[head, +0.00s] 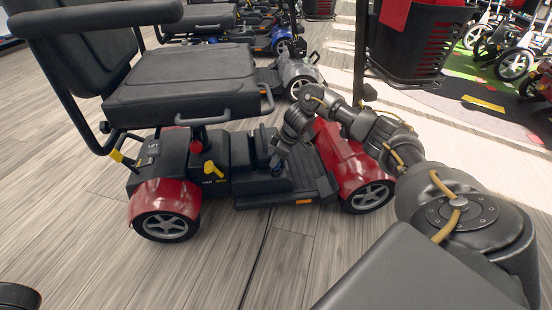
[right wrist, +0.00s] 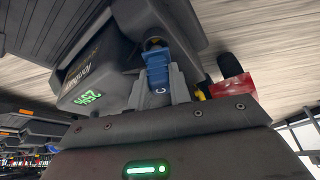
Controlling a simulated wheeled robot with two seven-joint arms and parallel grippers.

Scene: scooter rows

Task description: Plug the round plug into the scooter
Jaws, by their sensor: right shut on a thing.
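The red and black scooter (head: 185,160) stands side-on, its seat at the left and its red front at the right. My right gripper (head: 278,160) reaches down to the black housing in front of the seat. In the right wrist view its fingers (right wrist: 160,88) are shut on the blue plug (right wrist: 155,62). The plug's far end meets a dark round part (right wrist: 153,43) at the black housing (right wrist: 100,68), which has a green display. I cannot tell how deep the plug sits. My left gripper is not in view.
A yellow lever (head: 212,169) and the seat (head: 180,82) with its armrest are left of my right gripper. The scooter's red front cover (head: 340,158) is close to my right arm. More scooters (head: 297,75) stand behind.

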